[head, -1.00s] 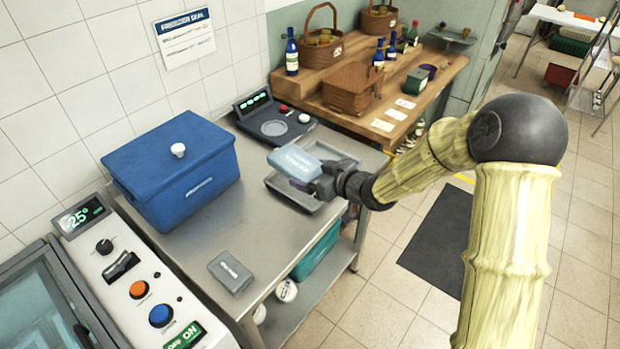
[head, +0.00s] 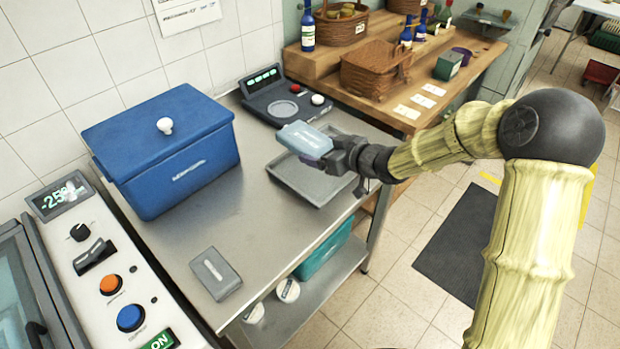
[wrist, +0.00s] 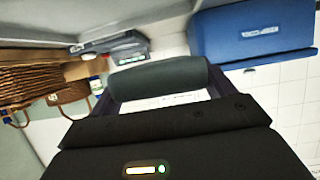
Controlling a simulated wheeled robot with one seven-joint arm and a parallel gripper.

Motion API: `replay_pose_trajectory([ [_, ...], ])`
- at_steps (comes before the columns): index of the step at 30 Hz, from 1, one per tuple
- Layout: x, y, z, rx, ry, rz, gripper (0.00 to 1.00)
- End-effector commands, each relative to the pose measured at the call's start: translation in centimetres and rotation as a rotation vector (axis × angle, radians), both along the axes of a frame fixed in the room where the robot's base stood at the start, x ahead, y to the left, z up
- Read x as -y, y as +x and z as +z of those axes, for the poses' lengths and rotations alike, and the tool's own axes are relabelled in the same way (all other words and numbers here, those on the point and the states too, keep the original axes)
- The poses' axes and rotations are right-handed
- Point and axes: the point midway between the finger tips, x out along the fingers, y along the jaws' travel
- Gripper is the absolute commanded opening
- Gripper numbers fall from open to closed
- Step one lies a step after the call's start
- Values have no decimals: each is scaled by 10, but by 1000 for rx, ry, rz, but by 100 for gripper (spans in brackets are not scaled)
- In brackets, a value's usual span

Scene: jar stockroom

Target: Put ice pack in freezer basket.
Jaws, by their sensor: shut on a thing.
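The ice pack (head: 304,139) is a light blue, flat, rounded block. My gripper (head: 336,154) is shut on its right end and holds it in the air above the shallow grey tray (head: 322,193) on the steel table. In the wrist view, a dark, rounded edge of the held pack (wrist: 158,77) shows between the fingers. The freezer (head: 27,268) is at the left edge, with a glass top and a display reading about -25. Its lid looks closed. I cannot make out a basket inside it.
A blue lidded cooler (head: 165,150) stands at the back left of the steel table (head: 240,225). A dark scale-like device (head: 285,98) sits behind the tray. A wooden counter with wicker baskets (head: 375,68) is beyond.

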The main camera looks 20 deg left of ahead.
Motion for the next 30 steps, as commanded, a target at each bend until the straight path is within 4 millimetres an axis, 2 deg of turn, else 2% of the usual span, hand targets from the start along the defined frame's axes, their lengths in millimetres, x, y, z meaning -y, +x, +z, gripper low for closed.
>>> replay_pose_trajectory([
  [9,1,1,1,2,2,-2,45],
  [11,0,1,-4,1,2,-1,45],
  [19,1,1,-44,0,2,-2,45],
  [30,-4,-2,-49,2,2,8,45],
])
